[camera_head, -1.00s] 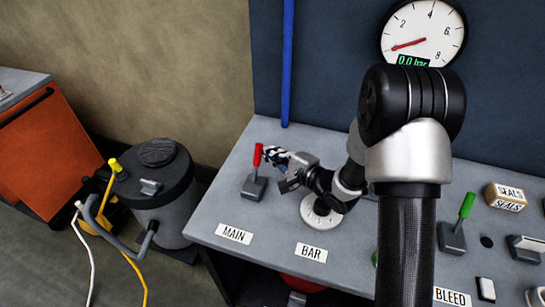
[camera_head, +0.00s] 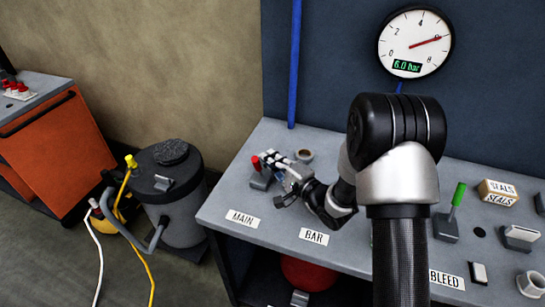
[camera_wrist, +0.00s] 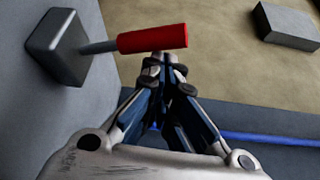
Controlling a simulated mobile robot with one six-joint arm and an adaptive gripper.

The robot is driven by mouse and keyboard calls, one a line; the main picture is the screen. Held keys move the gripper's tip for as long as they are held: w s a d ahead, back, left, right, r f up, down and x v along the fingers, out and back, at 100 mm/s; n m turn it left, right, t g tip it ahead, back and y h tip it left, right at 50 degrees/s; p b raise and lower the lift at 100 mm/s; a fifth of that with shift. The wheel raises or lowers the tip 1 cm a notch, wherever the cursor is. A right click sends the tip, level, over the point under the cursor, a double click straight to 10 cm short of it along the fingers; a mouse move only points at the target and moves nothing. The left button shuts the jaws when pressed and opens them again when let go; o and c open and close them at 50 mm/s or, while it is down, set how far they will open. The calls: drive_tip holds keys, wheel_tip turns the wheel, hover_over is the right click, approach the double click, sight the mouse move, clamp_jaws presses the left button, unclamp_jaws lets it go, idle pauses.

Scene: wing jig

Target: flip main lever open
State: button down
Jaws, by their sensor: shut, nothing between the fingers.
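The main lever has a red handle (camera_head: 256,162) on a grey block (camera_head: 261,180) behind the MAIN label (camera_head: 242,218). In the head view the handle leans to the left and is partly hidden by my gripper (camera_head: 268,160). In the wrist view the red handle (camera_wrist: 152,38) lies across the picture just beyond my shut, empty fingertips (camera_wrist: 165,60), on a metal rod from its grey block (camera_wrist: 58,45). The fingertips are close to the handle; I cannot tell whether they touch. The gauge (camera_head: 416,42) reads 6.0 bar.
A green-handled lever (camera_head: 458,194) stands upright behind the BLEED label (camera_head: 446,280). The BAR label (camera_head: 314,236) is at the bench's front. A small ring-shaped part (camera_head: 304,155) lies behind my gripper. A grey canister (camera_head: 172,190) with hoses stands left of the bench.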

drive_tip(key=shift+s+a+f, duration=0.15)
drive_tip(key=shift+s+a, duration=0.05)
drive_tip(key=shift+s, duration=0.25)
drive_tip(key=shift+s+a+f, duration=0.15)
drive_tip(key=shift+s, duration=0.25)
drive_tip(key=shift+s, duration=0.1)
